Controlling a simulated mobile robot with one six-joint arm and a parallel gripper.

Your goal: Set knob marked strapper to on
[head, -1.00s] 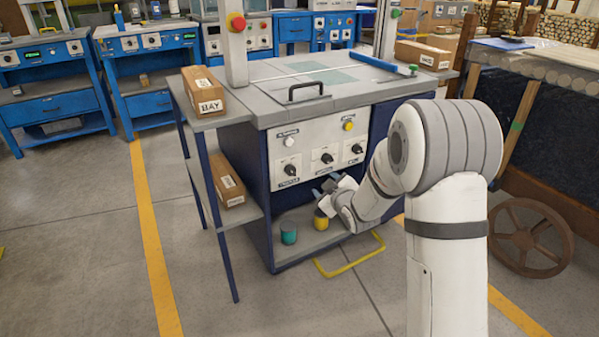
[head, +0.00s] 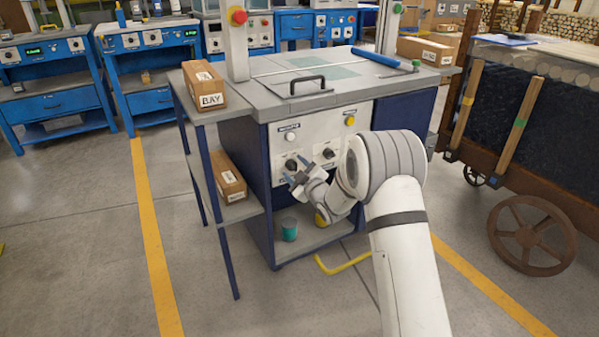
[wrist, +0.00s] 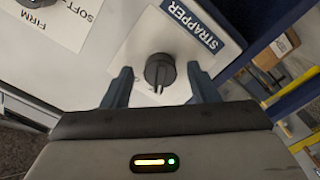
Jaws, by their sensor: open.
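The knob marked STRAPPER (wrist: 160,72) is a round black knob on a white plate, under a dark blue STRAPPER label (wrist: 189,26) in the wrist view. In the head view the strapper knob (head: 291,164) is the leftmost on the machine's white front panel. My gripper (wrist: 162,85) is open, with one blue finger on each side of the knob and gaps between. The knob's ridge points toward my gripper's palm. In the head view my gripper (head: 297,178) is in front of the panel, just below the knob.
Another knob (wrist: 38,2) with FIRM and SOFT marks is at the wrist view's upper left. A white button (head: 290,137) and a yellow button (head: 350,121) sit above the knobs. A side shelf with cartons (head: 203,86) stands left of the machine.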

